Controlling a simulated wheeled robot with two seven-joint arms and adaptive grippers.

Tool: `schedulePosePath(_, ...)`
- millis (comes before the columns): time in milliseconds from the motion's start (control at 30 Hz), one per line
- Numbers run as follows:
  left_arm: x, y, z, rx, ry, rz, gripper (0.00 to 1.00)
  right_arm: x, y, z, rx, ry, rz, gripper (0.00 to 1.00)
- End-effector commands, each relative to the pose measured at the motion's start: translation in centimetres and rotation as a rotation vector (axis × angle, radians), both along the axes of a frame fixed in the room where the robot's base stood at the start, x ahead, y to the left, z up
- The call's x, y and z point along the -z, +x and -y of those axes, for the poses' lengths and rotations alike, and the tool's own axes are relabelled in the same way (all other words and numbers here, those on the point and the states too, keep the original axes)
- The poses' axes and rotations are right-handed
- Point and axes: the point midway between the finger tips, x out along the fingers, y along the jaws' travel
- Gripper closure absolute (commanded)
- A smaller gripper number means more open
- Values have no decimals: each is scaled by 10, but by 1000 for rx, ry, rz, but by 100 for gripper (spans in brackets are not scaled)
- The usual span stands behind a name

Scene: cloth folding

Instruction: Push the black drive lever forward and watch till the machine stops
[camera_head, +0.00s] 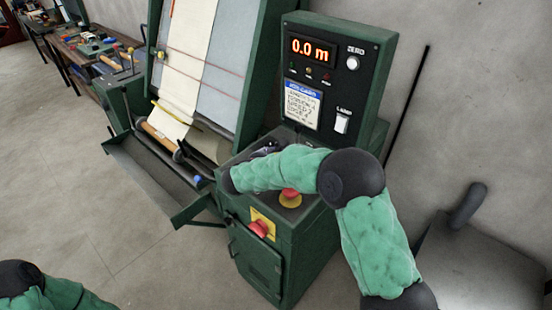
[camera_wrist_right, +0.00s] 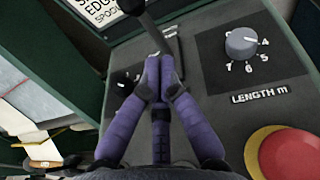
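The green machine's control box (camera_head: 285,235) stands at the centre of the head view. In the right wrist view the drive lever (camera_wrist_right: 172,42) has a black knob and a grey shaft rising from the panel top. My right gripper (camera_wrist_right: 158,62) has its purple fingers drawn together, tips at the lever's shaft. I cannot tell whether they touch it. In the head view my right arm hides the lever. The display (camera_head: 312,50) reads 0.0 m. Cream cloth (camera_head: 190,50) hangs down the machine's sloped frame. My left gripper is out of view; only part of that arm shows bottom left.
A red stop button (camera_wrist_right: 285,152) and a LENGTH dial (camera_wrist_right: 241,43) sit right of the lever. Another red button (camera_head: 259,228) is on the box's front. A metal tray (camera_head: 150,180) juts out at the left. Open floor lies in front.

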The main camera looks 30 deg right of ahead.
Motion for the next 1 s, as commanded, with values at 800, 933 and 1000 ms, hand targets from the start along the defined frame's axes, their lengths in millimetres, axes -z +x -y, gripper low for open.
schedulePosePath(800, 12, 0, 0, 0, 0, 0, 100, -15, 26, 44, 0, 0, -1, 100)
schedulePosePath(933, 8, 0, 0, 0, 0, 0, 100, -16, 27, 46, 1, 10, -5, 100)
schedulePosePath(1000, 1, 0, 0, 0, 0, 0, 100, -19, 28, 48, 1, 24, -12, 100)
